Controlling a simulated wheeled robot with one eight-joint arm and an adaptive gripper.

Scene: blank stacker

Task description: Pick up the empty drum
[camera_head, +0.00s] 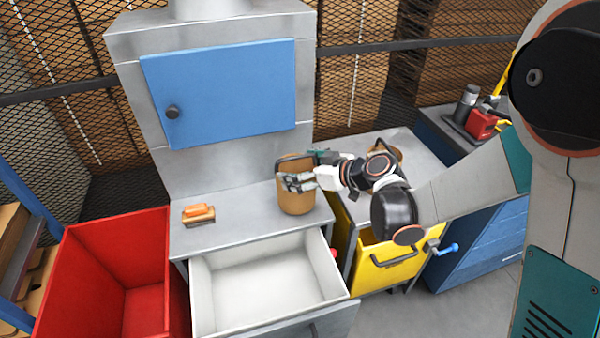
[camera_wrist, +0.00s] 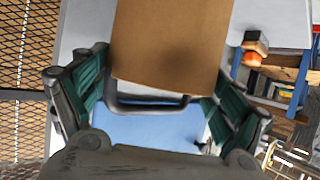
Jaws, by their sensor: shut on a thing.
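The empty drum, a brown, roughly cylindrical container (camera_head: 297,202), is on or just above the grey bench top in the head view. I cannot tell whether its base touches the bench. My gripper (camera_head: 298,182) is at its upper part, reaching in from the right, and is shut on it. In the wrist view the drum's plain brown wall (camera_wrist: 170,40) fills the top middle. The green-padded fingers of my gripper (camera_wrist: 157,92) lie on either side of it, with a dark bar-like handle at its edge between them. The drum's inside is hidden.
An open white drawer (camera_head: 262,280) sticks out below the bench (camera_head: 235,228). A small block with an orange top (camera_head: 199,213) lies to the left. A red bin (camera_head: 105,265) stands front left, a yellow container (camera_head: 385,270) right. A blue panel (camera_head: 225,90) is behind.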

